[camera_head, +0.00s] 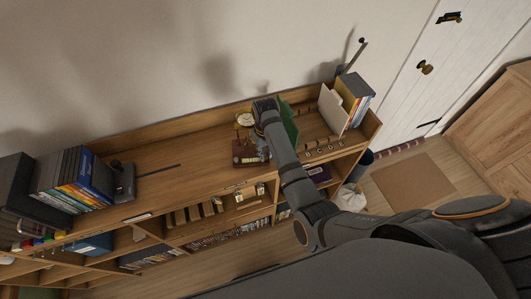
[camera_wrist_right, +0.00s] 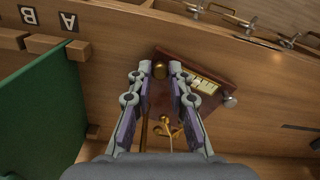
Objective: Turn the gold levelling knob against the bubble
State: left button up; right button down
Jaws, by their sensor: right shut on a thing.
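A dark red-brown wooden instrument base (camera_wrist_right: 217,73) lies under my right gripper, with a gold knob (camera_wrist_right: 160,70) at one corner. A pale yellow, marked level vial (camera_wrist_right: 204,85) is set in its top; I cannot make out the bubble. A silver knob (camera_wrist_right: 230,101) is at the other end. My right gripper (camera_wrist_right: 159,72) is shut on the gold knob, one fingertip on each side. In the head view the right gripper (camera_head: 265,106) partly covers the instrument, whose base (camera_head: 243,155) shows on the shelf top. My left gripper is not in view.
A green upright panel (camera_wrist_right: 35,110) stands beside the gripper, by wooden blocks marked A and B. Metal latches (camera_wrist_right: 237,20) line the wood. A black box (camera_head: 124,182) with a rod and DVDs (camera_head: 75,178) stand left, books (camera_head: 352,95) right.

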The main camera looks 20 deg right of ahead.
aim_at(266, 156)
jog(key=shift+n, duration=0.5)
jog(key=c, duration=1.3)
grip_release()
notch_tip(266, 156, up, 8)
jog(key=shift+f, duration=0.2)
jog(key=shift+f, duration=0.1)
